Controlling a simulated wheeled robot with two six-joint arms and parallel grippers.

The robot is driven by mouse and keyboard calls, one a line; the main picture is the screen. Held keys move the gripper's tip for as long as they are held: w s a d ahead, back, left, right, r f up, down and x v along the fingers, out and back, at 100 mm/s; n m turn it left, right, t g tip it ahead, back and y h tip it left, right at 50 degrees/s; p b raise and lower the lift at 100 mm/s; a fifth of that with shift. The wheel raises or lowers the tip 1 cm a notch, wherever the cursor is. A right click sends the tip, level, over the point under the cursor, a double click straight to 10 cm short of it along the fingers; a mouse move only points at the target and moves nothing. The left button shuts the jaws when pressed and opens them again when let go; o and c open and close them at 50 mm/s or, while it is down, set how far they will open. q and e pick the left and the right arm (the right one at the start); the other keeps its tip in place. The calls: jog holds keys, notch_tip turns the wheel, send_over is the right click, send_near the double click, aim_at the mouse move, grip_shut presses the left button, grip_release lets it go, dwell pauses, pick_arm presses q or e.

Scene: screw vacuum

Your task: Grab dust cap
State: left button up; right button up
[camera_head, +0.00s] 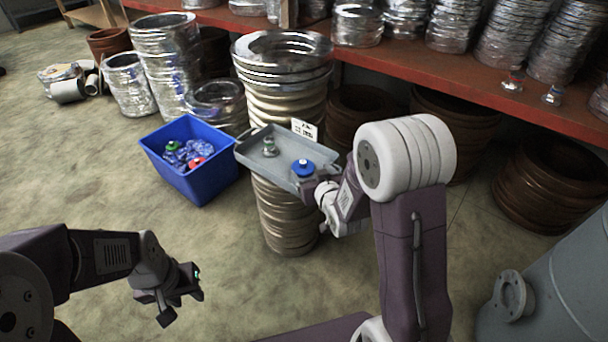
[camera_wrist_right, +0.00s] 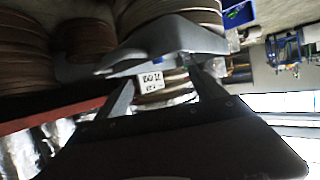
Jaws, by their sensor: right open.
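A blue dust cap (camera_head: 303,167) sits on a small fitting at the right end of a grey tray (camera_head: 262,163). A second small metal fitting with a greenish part (camera_head: 270,147) stands in the tray to its left. My right gripper (camera_head: 309,188) is at the tray's right end, close beside the blue cap; contact cannot be told. My left gripper (camera_head: 183,303) hangs open and empty over the floor at lower left.
The tray rests on a stack of metal rings (camera_head: 283,215) with a white label (camera_head: 304,129). A blue bin (camera_head: 203,187) holding parts with green, blue and red caps stands left of it. A red shelf (camera_head: 480,88) with metal rings runs behind.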

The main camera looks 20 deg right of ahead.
aim_at(303, 163)
jog(key=p+x, duration=0.1)
jog(key=x, duration=0.4)
jog(key=shift+p, duration=0.3)
jog(key=shift+w+f, duration=0.15)
jog(key=shift+w, duration=0.15)
jog(key=shift+w+p, duration=0.25)
jog(key=shift+p, duration=0.05)
jog(key=x, duration=0.4)
jog(key=shift+d+f, duration=0.15)
jog(key=shift+f, duration=0.2)
jog(key=shift+w, duration=0.25)
jog(key=shift+s, duration=0.1)
grip_shut()
